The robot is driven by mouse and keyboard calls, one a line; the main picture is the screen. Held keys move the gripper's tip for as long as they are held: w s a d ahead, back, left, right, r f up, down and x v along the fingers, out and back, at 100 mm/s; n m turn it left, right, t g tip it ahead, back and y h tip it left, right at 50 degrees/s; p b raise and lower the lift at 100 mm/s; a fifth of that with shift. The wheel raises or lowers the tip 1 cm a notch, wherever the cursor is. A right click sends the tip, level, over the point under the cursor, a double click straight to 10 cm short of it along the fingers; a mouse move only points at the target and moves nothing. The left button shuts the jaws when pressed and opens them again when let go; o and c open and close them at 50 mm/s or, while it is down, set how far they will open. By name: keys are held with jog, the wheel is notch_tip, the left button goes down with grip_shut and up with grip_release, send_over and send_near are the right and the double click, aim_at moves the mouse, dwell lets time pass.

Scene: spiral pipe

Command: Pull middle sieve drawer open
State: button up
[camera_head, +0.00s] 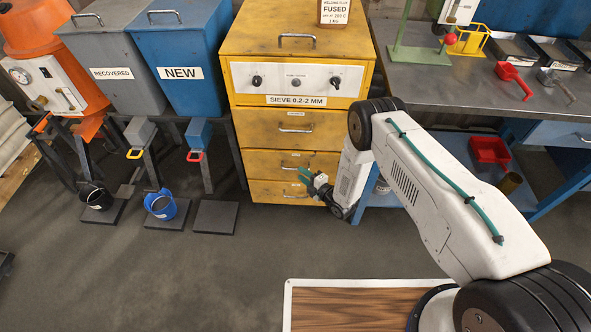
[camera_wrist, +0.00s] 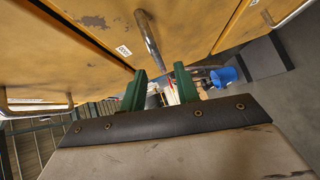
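The yellow sieve cabinet (camera_head: 243,97) has three drawers below its control panel, all looking shut. In the wrist view, a metal bar handle (camera_wrist: 149,38), apparently the middle drawer's, stands just beyond my green fingertips (camera_wrist: 158,76). The fingers are apart with a gap between them and nothing clearly held. The handle's near end lines up with that gap; I cannot tell whether it touches a finger.
The upper drawer handle (camera_head: 295,130) and lower drawer handle (camera_head: 296,196) sit above and below. A blue workbench (camera_head: 560,134) stands right of the cabinet. A blue bucket (camera_head: 160,206) and black bucket (camera_head: 95,197) are left. The floor before the cabinet is clear.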

aim_at(296, 169)
jog(key=x, duration=0.5)
jog(key=shift+w, duration=0.15)
grip_shut()
